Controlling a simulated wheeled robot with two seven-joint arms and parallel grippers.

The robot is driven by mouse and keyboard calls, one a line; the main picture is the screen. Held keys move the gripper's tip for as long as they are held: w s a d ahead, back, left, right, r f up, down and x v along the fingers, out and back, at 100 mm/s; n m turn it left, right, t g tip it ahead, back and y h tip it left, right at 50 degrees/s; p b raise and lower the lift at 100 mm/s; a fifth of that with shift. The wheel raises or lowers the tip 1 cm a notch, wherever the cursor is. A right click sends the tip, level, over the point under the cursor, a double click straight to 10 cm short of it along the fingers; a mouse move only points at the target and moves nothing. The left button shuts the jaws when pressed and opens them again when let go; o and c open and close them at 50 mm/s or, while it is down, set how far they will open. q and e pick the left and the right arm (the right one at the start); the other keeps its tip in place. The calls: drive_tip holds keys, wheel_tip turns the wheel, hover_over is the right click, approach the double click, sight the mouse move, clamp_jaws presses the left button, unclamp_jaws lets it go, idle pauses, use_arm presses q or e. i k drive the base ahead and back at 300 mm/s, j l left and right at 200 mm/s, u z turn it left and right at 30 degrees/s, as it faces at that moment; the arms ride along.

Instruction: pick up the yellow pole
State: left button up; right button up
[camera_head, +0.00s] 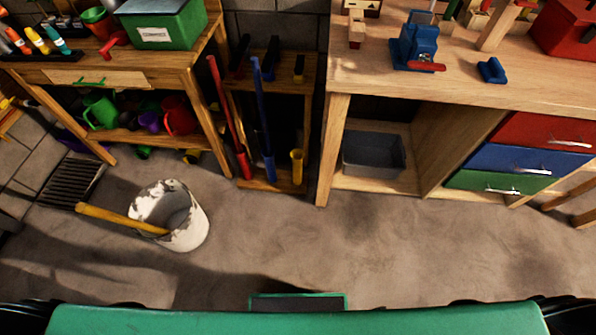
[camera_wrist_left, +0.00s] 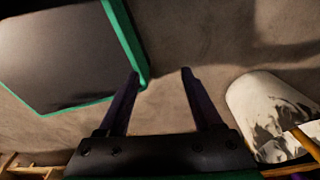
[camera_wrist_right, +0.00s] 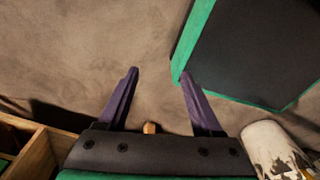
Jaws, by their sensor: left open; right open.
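The yellow pole (camera_head: 120,218) leans in a white, paint-stained bucket (camera_head: 190,232) on the floor at left in the head view. One end sticks out over the rim to the left; its other end is inside the bucket. In the left wrist view the bucket (camera_wrist_left: 262,100) is at the right, with part of the yellow pole (camera_wrist_left: 305,143) at its mouth. My left gripper (camera_wrist_left: 161,75) is open and empty, apart from the bucket. My right gripper (camera_wrist_right: 159,75) is open and empty; the bucket (camera_wrist_right: 272,150) shows at its lower right.
A wooden rack holds an upright red pole (camera_head: 228,120) and blue pole (camera_head: 263,120) beside a yellow holder (camera_head: 297,167) with no pole in it. A floor drain (camera_head: 70,182) lies left of the bucket. Workbenches line the back. The floor (camera_head: 330,245) right of the bucket is clear.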

sight(83, 207)
drive_tip(key=u, duration=1.8)
